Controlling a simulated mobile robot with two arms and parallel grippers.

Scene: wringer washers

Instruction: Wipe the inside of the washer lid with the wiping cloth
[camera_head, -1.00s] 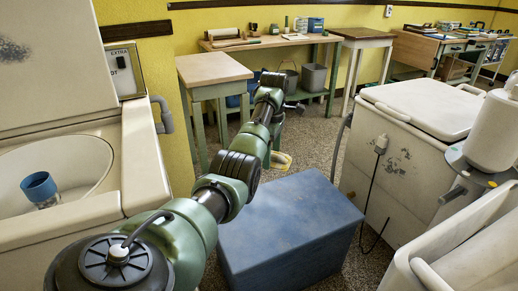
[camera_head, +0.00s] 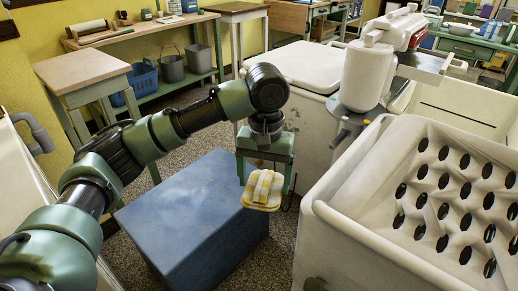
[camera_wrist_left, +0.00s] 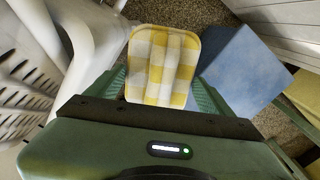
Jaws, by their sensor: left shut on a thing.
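A yellow-and-white checked wiping cloth (camera_head: 262,190) hangs in my left gripper (camera_head: 264,172), above the floor between the blue block and the right-hand washer tub. In the left wrist view the cloth (camera_wrist_left: 163,65) fills the space between the two green fingers (camera_wrist_left: 165,90), which are shut on it. A closed white washer lid (camera_head: 305,65) lies flat on the washer behind the gripper, so its inside is hidden. My right gripper is in neither view.
A blue block (camera_head: 190,220) stands on the floor below my left arm. A white tub with a holed inner wall (camera_head: 450,200) is close on the right. A white wringer head (camera_head: 365,75) stands behind it. A small wooden table (camera_head: 82,70) is at the left.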

